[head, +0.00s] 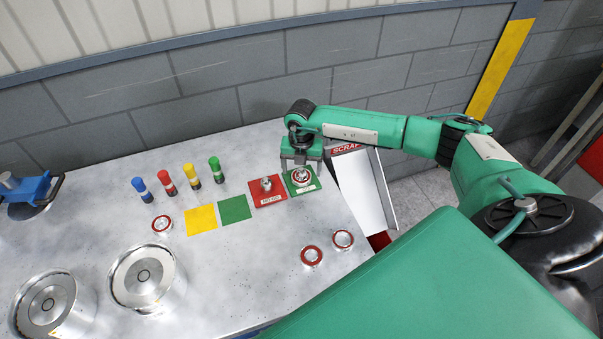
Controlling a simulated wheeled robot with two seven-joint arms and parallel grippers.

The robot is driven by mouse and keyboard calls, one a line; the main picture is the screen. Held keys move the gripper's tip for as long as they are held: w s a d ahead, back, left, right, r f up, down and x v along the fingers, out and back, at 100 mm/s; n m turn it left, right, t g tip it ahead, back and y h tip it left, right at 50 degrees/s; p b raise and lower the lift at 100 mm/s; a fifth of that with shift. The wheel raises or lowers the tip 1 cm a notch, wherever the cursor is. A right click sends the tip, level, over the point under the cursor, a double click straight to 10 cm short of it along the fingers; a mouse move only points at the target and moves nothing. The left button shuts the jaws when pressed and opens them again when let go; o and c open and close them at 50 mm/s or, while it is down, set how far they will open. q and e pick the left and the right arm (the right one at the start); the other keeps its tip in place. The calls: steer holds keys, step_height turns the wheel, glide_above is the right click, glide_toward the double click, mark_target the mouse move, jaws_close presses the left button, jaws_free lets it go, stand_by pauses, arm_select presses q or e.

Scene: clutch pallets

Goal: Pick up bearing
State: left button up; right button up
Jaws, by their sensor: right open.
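A round bearing (303,178) with a red ring sits on the green labelled pallet (314,186) near the back right of the table. Similar red-ringed bearings lie on the bare table: one (162,225) left of the yellow square, and two at the front right, one (311,256) beside the other (343,240). My right gripper (301,163) reaches in from the right, points down and is open, just above and behind the bearing on the green pallet. Whether its fingers touch that bearing cannot be told. My left gripper is out of view.
A red labelled pallet (267,201) holds a metal piece beside the green one. Several coloured cylinders (167,182) stand at the back left. Two large metal drums (165,296) stand front left. The white scrap chute (361,190) borders the table's right edge. The middle front is clear.

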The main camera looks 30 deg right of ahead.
steer(key=shift+f+p, duration=0.3)
steer(key=shift+f, duration=0.9)
steer(key=c, duration=1.2)
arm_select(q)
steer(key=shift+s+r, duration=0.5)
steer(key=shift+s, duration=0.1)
arm_select(e)
steer(key=shift+r, duration=0.1)
